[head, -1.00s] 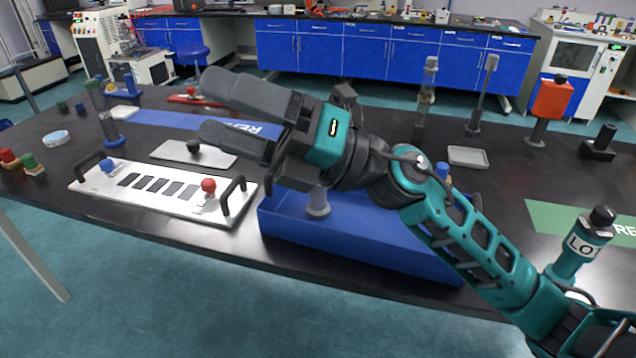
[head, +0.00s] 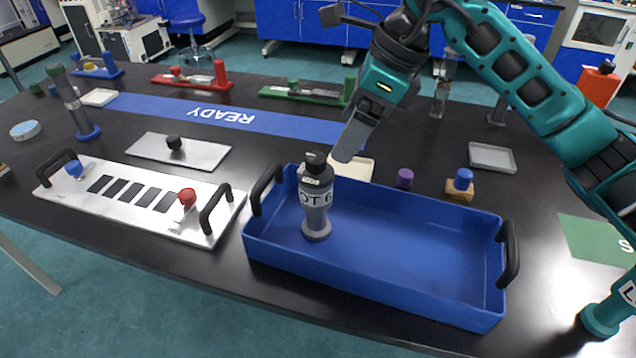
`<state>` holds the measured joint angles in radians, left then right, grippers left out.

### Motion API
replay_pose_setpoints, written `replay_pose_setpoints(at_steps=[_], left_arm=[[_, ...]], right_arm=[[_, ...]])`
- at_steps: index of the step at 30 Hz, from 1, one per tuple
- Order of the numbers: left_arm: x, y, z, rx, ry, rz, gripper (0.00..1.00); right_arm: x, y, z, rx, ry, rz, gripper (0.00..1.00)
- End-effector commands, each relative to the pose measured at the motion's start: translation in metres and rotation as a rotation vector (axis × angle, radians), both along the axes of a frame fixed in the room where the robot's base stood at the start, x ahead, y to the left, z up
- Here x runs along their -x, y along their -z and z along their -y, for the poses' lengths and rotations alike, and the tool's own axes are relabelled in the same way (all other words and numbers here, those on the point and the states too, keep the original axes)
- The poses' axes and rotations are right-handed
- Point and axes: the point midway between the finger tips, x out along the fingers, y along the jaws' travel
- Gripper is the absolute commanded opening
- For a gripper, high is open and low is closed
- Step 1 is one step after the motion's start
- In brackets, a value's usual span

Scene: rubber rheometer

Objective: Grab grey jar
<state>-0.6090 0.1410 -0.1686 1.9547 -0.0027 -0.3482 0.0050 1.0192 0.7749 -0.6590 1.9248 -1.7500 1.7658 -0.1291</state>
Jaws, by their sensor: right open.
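The grey jar (head: 316,208) has a black cap and a white label reading "LOT 6". It stands upright in the left end of the blue tray (head: 385,290). My right gripper (head: 347,143) is open and points down, just behind and to the right of the jar's cap in the picture. The jar is not between its fingers. One finger shows clearly; the other is mostly hidden. My left gripper is out of view.
The tray has black handles at both ends. A white panel (head: 105,207) with red and blue knobs lies left of it. A purple-capped item (head: 404,178) and a blue-capped bottle (head: 461,184) stand behind it.

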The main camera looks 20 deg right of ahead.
Motion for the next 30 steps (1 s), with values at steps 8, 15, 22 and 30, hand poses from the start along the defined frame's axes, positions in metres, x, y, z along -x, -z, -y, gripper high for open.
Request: replay_pose_setpoints(at_steps=[8, 15, 22, 30], left_arm=[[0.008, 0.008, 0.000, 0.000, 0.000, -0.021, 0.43], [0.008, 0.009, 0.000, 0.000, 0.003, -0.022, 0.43], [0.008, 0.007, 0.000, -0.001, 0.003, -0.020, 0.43], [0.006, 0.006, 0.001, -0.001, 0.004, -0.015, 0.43]], right_arm=[[-0.008, 0.045, -0.017, -0.001, -0.002, -0.006, 0.91], [-0.013, 0.069, -0.026, -0.001, -0.002, -0.002, 0.91], [-0.017, 0.093, -0.037, -0.003, -0.002, -0.006, 0.91], [-0.023, 0.117, -0.045, -0.002, -0.001, -0.001, 0.91]])
